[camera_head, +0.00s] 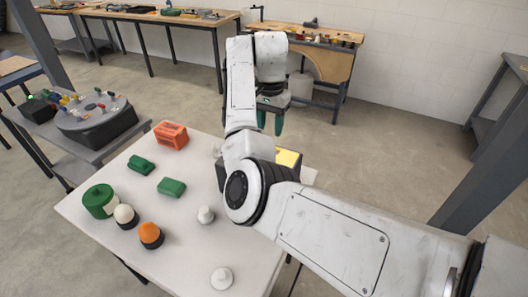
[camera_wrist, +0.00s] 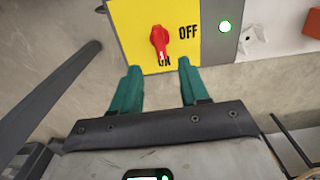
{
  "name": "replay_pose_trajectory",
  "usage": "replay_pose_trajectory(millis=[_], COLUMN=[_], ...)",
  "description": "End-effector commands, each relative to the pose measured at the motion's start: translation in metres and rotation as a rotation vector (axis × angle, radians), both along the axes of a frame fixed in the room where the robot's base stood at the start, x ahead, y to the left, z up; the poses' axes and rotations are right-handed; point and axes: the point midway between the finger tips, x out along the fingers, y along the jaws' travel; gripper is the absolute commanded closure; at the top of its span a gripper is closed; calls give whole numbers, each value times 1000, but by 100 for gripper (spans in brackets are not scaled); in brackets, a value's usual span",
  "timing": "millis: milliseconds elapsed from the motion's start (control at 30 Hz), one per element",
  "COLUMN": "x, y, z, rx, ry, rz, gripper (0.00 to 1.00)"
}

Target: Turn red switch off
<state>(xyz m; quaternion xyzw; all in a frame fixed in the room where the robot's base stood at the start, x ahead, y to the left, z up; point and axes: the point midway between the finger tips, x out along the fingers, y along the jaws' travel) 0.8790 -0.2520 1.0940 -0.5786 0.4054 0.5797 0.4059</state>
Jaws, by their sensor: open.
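The red switch (camera_wrist: 158,40) is a knob on a yellow panel (camera_wrist: 128,18) in the wrist view. Its white-marked end points down at the ON label, and OFF is printed to its right. No contact with the knob shows. In the head view, my gripper (camera_head: 270,121) hangs above the yellow-topped box (camera_head: 288,158), which my arm partly hides; the knob is hidden there.
The box is near the table's right edge. Benches stand along the back wall.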

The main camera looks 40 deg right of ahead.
Motion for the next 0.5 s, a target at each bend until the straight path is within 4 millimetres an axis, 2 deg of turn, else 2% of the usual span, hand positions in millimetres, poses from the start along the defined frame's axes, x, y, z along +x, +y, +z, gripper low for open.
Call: replay_pose_trajectory(millis=[500], x=[-1], y=[0], z=[-84], rx=[0], ry=[1], rz=[2], gripper=[55])
